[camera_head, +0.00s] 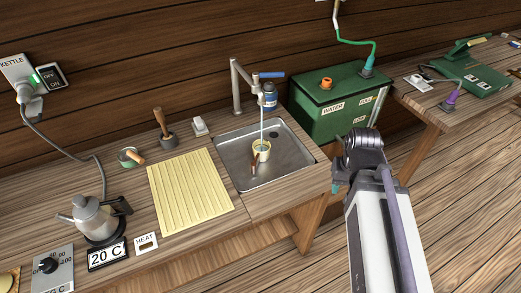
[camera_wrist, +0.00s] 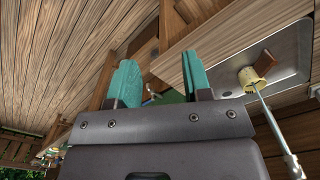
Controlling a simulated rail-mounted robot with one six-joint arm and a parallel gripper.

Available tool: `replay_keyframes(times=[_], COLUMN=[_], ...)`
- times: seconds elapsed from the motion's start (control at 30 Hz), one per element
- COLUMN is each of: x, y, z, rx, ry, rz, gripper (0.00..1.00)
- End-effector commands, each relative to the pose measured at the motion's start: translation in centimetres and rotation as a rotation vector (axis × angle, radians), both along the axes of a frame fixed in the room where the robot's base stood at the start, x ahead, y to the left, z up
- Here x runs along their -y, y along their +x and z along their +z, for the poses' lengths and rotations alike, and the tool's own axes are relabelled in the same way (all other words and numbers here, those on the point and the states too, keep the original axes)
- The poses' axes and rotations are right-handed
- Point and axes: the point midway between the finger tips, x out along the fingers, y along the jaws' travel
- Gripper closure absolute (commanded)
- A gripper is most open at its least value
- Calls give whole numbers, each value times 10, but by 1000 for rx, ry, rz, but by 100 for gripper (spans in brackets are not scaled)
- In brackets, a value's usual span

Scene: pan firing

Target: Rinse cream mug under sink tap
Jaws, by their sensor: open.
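The cream mug (camera_head: 262,150) stands in the metal sink (camera_head: 290,165), beneath the tap (camera_head: 236,85). A thin pale blue stream falls from the tap into the mug. The mug's brown handle points toward the front of the sink. My gripper (camera_head: 336,187) is to the right of the sink, apart from the mug; only a bit of teal finger shows there. In the wrist view my gripper (camera_wrist: 162,82) has its two teal fingers spread with nothing between them. The mug (camera_wrist: 249,79) and sink (camera_wrist: 296,45) show to their right.
A green water box (camera_head: 335,105) stands behind and right of the sink. A ribbed cream mat (camera_head: 190,190) lies left of the sink, with a kettle (camera_head: 95,218) farther left. A blue jar (camera_head: 270,97) stands behind the sink. Open floor lies to the right of the counter.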

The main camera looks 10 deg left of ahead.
Motion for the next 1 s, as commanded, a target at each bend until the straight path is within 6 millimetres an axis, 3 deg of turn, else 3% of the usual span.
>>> replay_keyframes(times=[0.1,0.17,0.27,0.37,0.43,0.5,0.53,0.6,0.7,0.87,1.0], x=[-6,-12,-41,-88,-130,-158,-165,-173,-175,-174,-177], y=[3,21,91,186,264,313,325,339,334,334,335], z=[35,67,134,201,244,248,244,237,238,237,224], rx=[0,0,9,14,-12,-66,-92,-146,-187,-197,-196], ry=[0,2,51,157,260,347,373,417,432,429,428], rz=[14,28,25,-185,-463,-756,-867,-1078,-1249,-1301,-1299], gripper=[55,55,55,55,55,55,55,55,55,55,55])
